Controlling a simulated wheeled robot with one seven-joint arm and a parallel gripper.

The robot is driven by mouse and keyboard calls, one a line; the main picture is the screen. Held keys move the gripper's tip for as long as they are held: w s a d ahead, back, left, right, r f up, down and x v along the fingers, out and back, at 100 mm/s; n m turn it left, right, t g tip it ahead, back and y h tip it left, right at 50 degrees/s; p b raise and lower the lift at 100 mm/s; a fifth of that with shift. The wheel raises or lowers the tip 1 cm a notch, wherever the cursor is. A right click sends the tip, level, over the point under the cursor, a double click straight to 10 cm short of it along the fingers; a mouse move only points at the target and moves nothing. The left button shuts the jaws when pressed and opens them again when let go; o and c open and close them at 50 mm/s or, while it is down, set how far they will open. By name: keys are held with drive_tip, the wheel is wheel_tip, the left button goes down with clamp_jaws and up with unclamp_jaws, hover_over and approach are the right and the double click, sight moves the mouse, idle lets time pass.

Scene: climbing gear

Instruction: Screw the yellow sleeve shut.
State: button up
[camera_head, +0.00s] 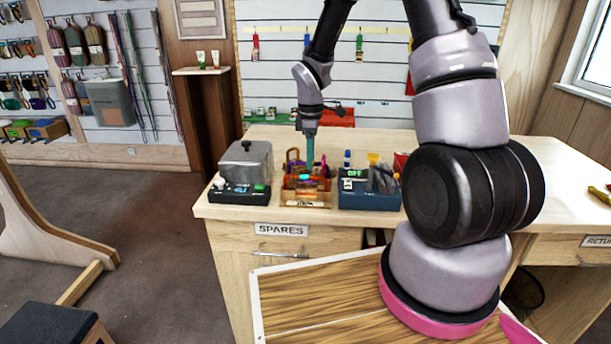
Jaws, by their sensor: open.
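My gripper (310,163) points down over a small wooden tray (305,205) on the bench. Its teal fingers are seen nearly edge-on, so the gap between them is hard to see; it is open. Purple and orange-red gear (296,168), perhaps carabiners, stands in the tray around and behind the fingertips. I cannot tell whether the gripper touches any of it. No yellow sleeve can be made out clearly; it may be hidden or too small. A yellow-topped item (373,158) stands in the blue bin to the right, but I cannot tell what it is.
A grey box on a black base (245,172) stands close left of the tray. A red case (335,118) lies behind. The bench's right part (565,195) is mostly clear.

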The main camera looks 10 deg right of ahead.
drive_tip(key=shift+w+d, duration=0.25)
drive_tip(key=shift+w, duration=0.35)
drive_tip(key=shift+f, duration=0.15)
drive_tip(key=shift+f, duration=0.7)
drive_tip(key=shift+s+a, duration=0.25)
drive_tip(key=shift+s, duration=0.45)
wheel_tip(320, 180, up, 9)
drive_tip(key=shift+r, duration=0.5)
